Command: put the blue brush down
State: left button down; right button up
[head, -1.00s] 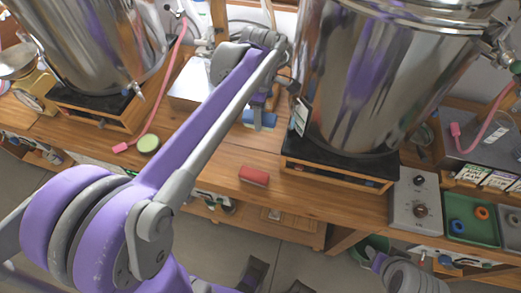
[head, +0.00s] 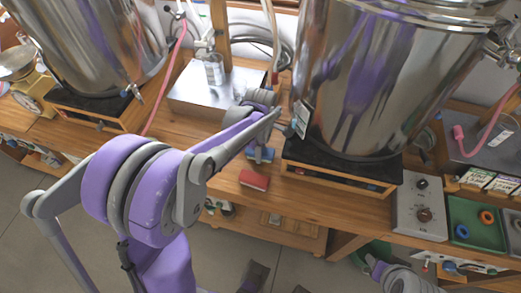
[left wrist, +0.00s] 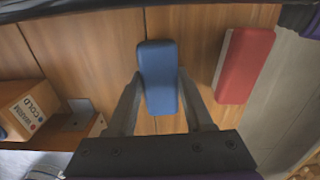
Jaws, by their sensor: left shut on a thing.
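The blue brush (head: 261,155) is a blue block over the wooden bench, just left of the distiller's black base. My left gripper (left wrist: 160,73) is shut on it, one finger on each side. The blue brush also shows in the left wrist view (left wrist: 158,90), lengthwise between the fingers. Whether its underside touches the bench I cannot tell. My right arm shows at the bottom right of the head view; whether its gripper is open or shut cannot be made out.
A red brush (head: 254,180) lies near the bench's front edge, beside the blue one; it also shows in the left wrist view (left wrist: 244,65). A large steel vessel (head: 365,90) stands close on the right. A grey control box (head: 418,205) stands farther right. Bench left of the brushes is clear.

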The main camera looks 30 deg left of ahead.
pick_arm(q)
jog(key=shift+f, duration=0.15)
jog(key=shift+c, duration=1.5)
grip_release()
notch_tip(320, 180, up, 10)
jog(key=shift+w+a+f+p, duration=0.1)
jog(key=shift+p, duration=0.35)
jog(key=s+d+f+m+t, duration=0.1)
jog(key=s+d+m+t, duration=0.1)
jog(key=s+m, duration=0.6)
jog(key=s+d+f+m+t, duration=0.2)
jog(key=s+d+m, duration=0.3)
jog(key=s+m, duration=0.4)
jog(key=m+t, duration=0.1)
jog(key=m, duration=0.3)
jog(key=shift+f, duration=0.15)
